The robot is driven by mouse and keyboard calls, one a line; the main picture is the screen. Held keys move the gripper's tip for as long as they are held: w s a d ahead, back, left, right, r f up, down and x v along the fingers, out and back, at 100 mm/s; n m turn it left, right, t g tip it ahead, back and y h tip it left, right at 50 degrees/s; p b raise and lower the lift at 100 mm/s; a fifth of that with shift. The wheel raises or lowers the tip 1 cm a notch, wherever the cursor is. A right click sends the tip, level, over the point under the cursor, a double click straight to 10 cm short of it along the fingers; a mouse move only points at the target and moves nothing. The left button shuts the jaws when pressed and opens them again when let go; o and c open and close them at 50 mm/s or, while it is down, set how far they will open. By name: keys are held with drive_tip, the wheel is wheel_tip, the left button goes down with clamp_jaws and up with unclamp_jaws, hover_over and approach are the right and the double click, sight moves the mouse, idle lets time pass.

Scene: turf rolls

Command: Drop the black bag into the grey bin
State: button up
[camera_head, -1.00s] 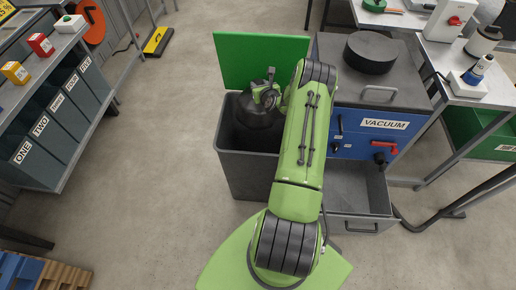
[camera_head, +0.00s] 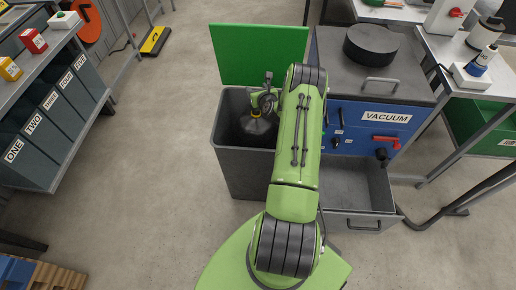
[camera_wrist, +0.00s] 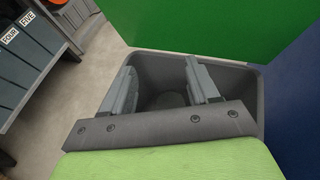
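The grey bin (camera_head: 248,172) stands open left of the blue vacuum unit; its rim and inner walls also fill the middle of the wrist view (camera_wrist: 240,90). The black bag (camera_head: 258,132) is down inside the bin, below my gripper (camera_head: 265,102). In the wrist view a dark rounded shape, seemingly the bag (camera_wrist: 171,101), lies low between the fingers. My gripper (camera_wrist: 160,68) is over the bin mouth with its two fingers wide apart and nothing between them. My arm hides the bin's right side in the head view.
A green panel (camera_head: 259,55) stands behind the bin. The vacuum unit (camera_head: 368,120) with an open drawer (camera_head: 358,190) is at its right. A shelf with numbered dark bins (camera_head: 45,120) is at the left. The floor between is clear.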

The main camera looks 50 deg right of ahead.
drive_tip(key=shift+o, duration=0.6)
drive_tip(key=shift+f, duration=0.1)
drive_tip(key=v, duration=1.5)
drive_tip(key=shift+s+a, duration=0.15)
drive_tip(key=shift+s, duration=0.2)
